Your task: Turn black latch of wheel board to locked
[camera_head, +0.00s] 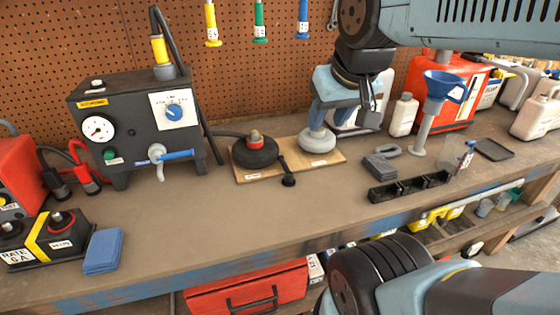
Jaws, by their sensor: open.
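The wheel board (240,180) is a pale wooden board lying on the workbench near its middle. On its left is a black wheel (255,153) with a red and orange hub. On its right is a light grey wheel (317,142). A black latch (287,174) with a knob-like end sits between them and reaches over the board's front edge. My gripper (319,122) points down at the grey wheel, open, to the right of the latch. Its fingers overlap the top of the grey wheel; I cannot tell whether they touch it. The small board labels are too small to read.
A black gauge box (135,120) stands left of the board. Blue cloths (103,250) lie front left. The bench (230,225) in front of the board is clear.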

